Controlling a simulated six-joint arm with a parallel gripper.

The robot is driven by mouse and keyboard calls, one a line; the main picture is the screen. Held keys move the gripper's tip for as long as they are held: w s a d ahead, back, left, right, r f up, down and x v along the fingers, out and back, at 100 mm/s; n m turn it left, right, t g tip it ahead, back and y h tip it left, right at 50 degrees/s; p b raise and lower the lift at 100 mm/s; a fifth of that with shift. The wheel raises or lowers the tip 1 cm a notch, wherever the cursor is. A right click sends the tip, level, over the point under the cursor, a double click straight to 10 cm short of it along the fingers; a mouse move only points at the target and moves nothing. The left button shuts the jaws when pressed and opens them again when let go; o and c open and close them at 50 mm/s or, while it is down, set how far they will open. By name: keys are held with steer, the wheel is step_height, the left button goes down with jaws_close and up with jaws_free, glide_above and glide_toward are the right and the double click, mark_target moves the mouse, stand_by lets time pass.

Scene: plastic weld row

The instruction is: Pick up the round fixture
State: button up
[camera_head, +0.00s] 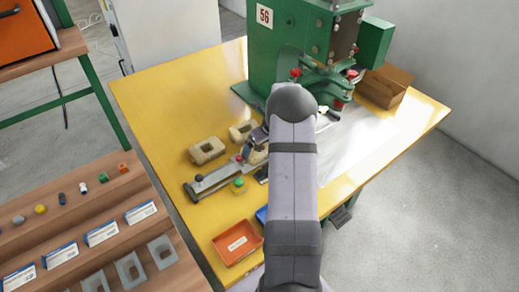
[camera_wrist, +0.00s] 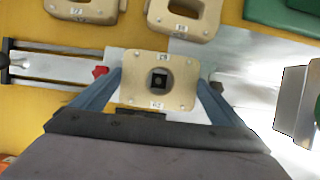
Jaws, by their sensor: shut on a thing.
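The round fixture (camera_wrist: 138,89) is a beige block with a round hole and a small label at its front and back edges. A dark square piece shows inside the hole. My gripper (camera_wrist: 160,86) has one blue-grey finger at each side of the block and is shut on it. In the head view the round fixture (camera_head: 257,156) is mostly hidden behind my arm. It appears over the metal slide rail, but I cannot tell whether it touches the rail.
Two other beige fixtures (camera_head: 207,151) (camera_head: 241,131) lie on the yellow table (camera_head: 165,95). The metal rail (camera_head: 212,180) has a red knob and a green button nearby. The green press (camera_head: 290,50) stands behind. An orange tray (camera_head: 237,243) is at the front edge, a cardboard box (camera_head: 385,87) at right.

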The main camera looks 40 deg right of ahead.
steer(key=shift+r, duration=0.15)
step_height(320, 180, up, 15)
steer(key=p, duration=0.4)
steer(key=shift+p, duration=0.3)
stand_by(0.7)
steer(key=shift+n, duration=0.3)
stand_by(0.3)
